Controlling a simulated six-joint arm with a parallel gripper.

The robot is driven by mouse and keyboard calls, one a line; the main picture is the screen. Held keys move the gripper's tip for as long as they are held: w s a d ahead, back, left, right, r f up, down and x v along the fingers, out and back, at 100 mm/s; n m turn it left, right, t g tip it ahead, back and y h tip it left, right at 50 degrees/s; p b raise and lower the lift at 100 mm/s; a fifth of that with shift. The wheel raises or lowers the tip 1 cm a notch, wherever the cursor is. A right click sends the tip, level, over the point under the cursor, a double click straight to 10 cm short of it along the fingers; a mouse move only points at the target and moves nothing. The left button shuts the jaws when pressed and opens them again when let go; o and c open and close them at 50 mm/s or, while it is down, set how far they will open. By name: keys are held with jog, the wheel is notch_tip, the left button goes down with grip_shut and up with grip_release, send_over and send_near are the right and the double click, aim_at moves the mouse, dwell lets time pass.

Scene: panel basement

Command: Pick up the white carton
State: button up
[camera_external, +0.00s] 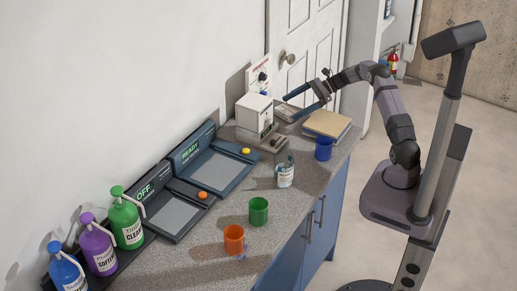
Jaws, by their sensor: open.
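The white carton (254,112) stands upright at the back of the counter, on or just behind a grey box-like base; I cannot tell which. It has dark print low on its front. My gripper (286,103) reaches in from the right, near the carton's upper right side. Its two dark fingers are apart, and I see nothing between them. From this view I cannot tell whether a finger touches the carton.
Two panels (211,165) (167,206) and coloured bottles (127,219) line the wall. A door (305,45) stands behind.

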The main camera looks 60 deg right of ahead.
aim_at(286, 109)
jog(key=shift+p+x, duration=0.5)
jog(key=shift+x, duration=1.5)
jog(key=shift+d+f, duration=0.1)
jog(key=shift+d, duration=0.05)
jog(key=shift+c, duration=0.3)
jog(key=c, duration=0.9)
jog(key=shift+c, duration=0.2)
notch_tip(286, 109, up, 10)
jog(key=b, duration=0.1)
